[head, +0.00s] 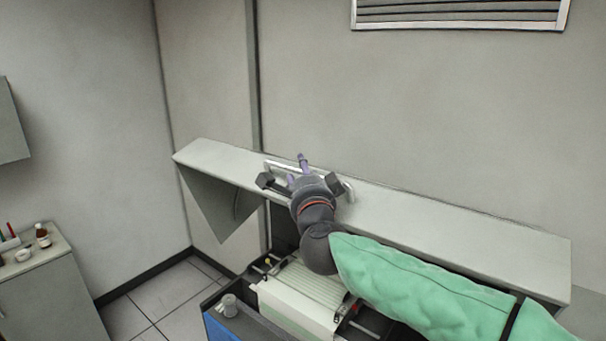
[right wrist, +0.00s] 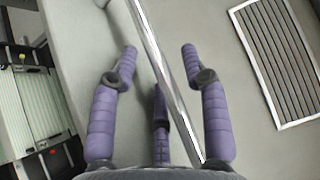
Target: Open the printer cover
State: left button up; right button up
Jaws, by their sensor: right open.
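The printer cover (head: 440,225) is a long light grey panel with a slanting side. It stands raised, and the printer's inside (head: 300,295) shows below its front edge. A shiny metal handle bar (head: 283,165) runs along the cover. My right gripper (head: 296,168) is at the handle, with its purple fingers partly hidden behind its dark wrist. In the right wrist view the handle bar (right wrist: 158,55) passes between the spread fingers of my right gripper (right wrist: 158,52). The fingers are open, and I see no clear grip on the bar. My left gripper is out of view.
A wall vent (head: 460,14) is high on the back wall. A grey cabinet (head: 45,290) with a small brown bottle (head: 42,235) stands at the left. Tiled floor (head: 165,290) is free between the cabinet and the printer.

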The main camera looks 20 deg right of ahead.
jog(key=shift+s+r, duration=0.1)
jog(key=shift+s, duration=0.1)
grip_shut()
jog(key=s+a+f+n+t+b, duration=0.1)
jog(key=s+a+f+b, duration=0.1)
jog(key=f+b, duration=0.3)
jog(key=s+a+f+n+t+b, duration=0.1)
jog(key=s+a+f+b, duration=0.2)
jog(key=f+b, duration=0.3)
jog(key=shift+a+n+y+b, duration=0.3)
jog(key=shift+a+b, duration=0.45)
jog(key=shift+b, duration=0.35)
jog(key=shift+r, duration=0.15)
grip_release()
jog(key=shift+w, duration=0.15)
jog(key=d+v, duration=0.1)
jog(key=v, duration=1.1)
jog(key=shift+a, duration=0.45)
